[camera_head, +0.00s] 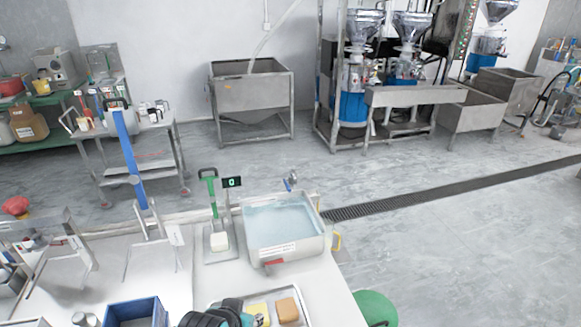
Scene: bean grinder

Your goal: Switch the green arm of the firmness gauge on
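The firmness gauge has a green arm (211,186) with a T-shaped top, standing upright on a metal post. A small black display (232,182) beside it shows a green 0. A white block (219,241) sits on the gauge's metal base (221,257), below the green arm. A dark ribbed shape, apparently my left gripper (215,316), is cut off by the bottom edge, in front of the gauge and apart from it. Its fingers cannot be made out. My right gripper is not in view.
A steel basin of water (257,252) stands right of the gauge. A tray (304,308) with a yellow and a brown block lies in front. A blue bin (138,312) and a metal press stand (158,246) are to the left. A green stool (376,308) is at the right.

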